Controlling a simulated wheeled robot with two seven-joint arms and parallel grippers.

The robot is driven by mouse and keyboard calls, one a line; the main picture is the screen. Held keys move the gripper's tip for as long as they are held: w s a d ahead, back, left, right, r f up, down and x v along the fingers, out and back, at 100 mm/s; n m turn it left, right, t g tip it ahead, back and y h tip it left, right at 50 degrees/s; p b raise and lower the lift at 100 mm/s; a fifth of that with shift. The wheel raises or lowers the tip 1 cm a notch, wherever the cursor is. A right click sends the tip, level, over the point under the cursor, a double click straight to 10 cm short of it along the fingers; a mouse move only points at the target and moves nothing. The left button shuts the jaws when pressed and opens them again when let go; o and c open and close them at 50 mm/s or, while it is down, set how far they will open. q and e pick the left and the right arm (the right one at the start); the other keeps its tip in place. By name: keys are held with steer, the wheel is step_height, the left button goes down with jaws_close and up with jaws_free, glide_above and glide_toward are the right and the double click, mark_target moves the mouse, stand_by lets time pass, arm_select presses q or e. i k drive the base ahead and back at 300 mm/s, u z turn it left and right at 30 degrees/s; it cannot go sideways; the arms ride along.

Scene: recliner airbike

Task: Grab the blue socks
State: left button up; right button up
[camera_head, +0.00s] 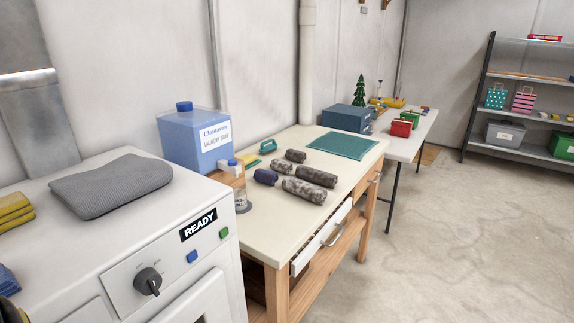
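A small dark blue roll (266,177), which looks like rolled socks, lies on the cream workbench (258,218) near its left side. Several grey-brown mottled rolls lie close to it, among them a long one (304,190) to its right. A folded blue cloth (8,281) lies on the washing machine at the left picture edge, partly cut off; I cannot tell whether it is socks.
The white washing machine (120,240) fills the left front and bears a folded grey cloth (112,185). A laundry soap container (190,140) and a bottle (239,187) stand by the workbench's left end. A green mat (342,145) lies behind the rolls. The floor (450,240) at right is clear.

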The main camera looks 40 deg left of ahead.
mark_target(264, 177)
steer(key=i, duration=3.4)
steer(key=u, duration=3.75)
